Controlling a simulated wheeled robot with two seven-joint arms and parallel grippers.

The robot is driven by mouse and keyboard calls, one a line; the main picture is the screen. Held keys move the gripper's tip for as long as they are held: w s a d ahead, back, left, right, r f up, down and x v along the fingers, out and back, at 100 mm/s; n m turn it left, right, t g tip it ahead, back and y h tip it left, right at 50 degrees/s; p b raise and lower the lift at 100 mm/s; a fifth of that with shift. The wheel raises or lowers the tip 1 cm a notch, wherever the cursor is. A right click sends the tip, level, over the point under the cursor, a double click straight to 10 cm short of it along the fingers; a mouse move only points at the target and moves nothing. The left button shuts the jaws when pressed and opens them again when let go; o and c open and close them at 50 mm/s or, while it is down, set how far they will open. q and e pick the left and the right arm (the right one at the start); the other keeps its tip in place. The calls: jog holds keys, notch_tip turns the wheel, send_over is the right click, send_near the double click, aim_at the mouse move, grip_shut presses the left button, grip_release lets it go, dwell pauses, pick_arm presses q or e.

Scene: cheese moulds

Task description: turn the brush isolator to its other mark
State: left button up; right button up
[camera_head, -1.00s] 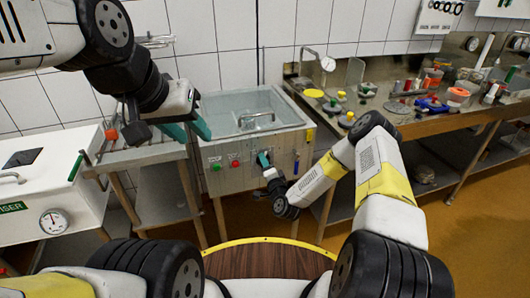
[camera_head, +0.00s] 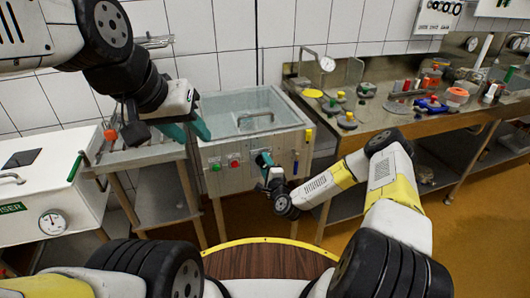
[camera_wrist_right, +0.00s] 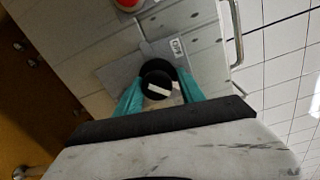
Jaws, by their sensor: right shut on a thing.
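The brush isolator (camera_wrist_right: 158,79) is a round black knob with a white bar, on a grey plate (camera_wrist_right: 122,72) on the panel. In the right wrist view the bar lies nearly level, slightly tilted. My right gripper (camera_wrist_right: 160,92) has its teal fingers on both sides of the knob and is shut on it. In the head view the right gripper (camera_head: 264,160) is at the front panel of the basin unit, and its hand hides the knob. My left gripper (camera_head: 188,133) is open and empty, left of the basin unit.
The panel carries a green button (camera_head: 215,167) and a red button (camera_head: 234,164) left of the knob. The basin (camera_head: 232,104) is above. A steel bench (camera_head: 395,118) with moulds and tools stands at the right. A white box with a gauge (camera_head: 52,222) stands at the left.

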jog(key=shift+d+f, duration=0.15)
jog(key=shift+f, duration=0.35)
jog(key=o, duration=1.2)
jog(key=shift+c, duration=0.2)
jog(key=shift+r, duration=0.15)
jog(key=shift+r, duration=0.1)
jog(key=v, duration=0.7)
jog(key=shift+s, duration=0.3)
